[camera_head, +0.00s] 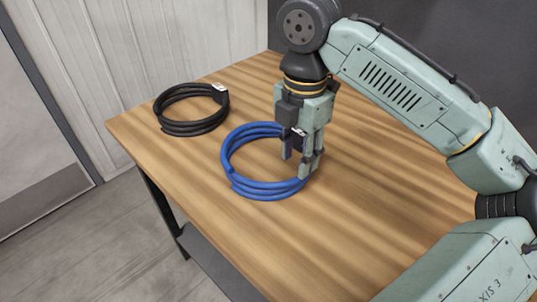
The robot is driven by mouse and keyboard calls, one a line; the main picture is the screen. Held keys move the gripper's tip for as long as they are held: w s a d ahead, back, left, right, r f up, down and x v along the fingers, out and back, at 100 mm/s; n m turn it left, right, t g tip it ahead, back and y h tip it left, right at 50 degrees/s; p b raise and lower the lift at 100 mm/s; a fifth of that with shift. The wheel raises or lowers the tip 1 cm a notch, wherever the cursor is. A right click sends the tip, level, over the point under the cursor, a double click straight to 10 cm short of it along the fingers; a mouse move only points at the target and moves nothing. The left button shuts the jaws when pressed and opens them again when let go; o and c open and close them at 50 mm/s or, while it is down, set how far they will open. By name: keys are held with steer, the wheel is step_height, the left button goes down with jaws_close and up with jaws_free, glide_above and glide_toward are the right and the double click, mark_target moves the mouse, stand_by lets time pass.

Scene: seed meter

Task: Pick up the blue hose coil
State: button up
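A blue hose coil (265,190) lies flat on the wooden table (400,235), near the middle of the head view. My gripper (302,165) points down over the coil's right side and hides part of that side. One finger shows in front of the coil's right edge and the other shows further left, by the inside of the ring. The fingers are apart with a gap between them. A dark band with a light tag shows between or behind the fingers. I cannot tell whether the fingers touch the hose.
A black hose coil (190,127) with a light tag lies to the left, near the table's far left edge. A pale panelled wall (150,45) stands behind. Bare table lies in front of the blue coil.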

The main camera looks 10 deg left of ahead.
steer(key=f, duration=0.3)
steer(key=f+p, duration=0.1)
steer(key=shift+d+f, duration=0.2)
steer(key=shift+d, duration=0.2)
steer(key=shift+a+f, duration=0.1)
steer(key=shift+f, duration=0.3)
jaws_close()
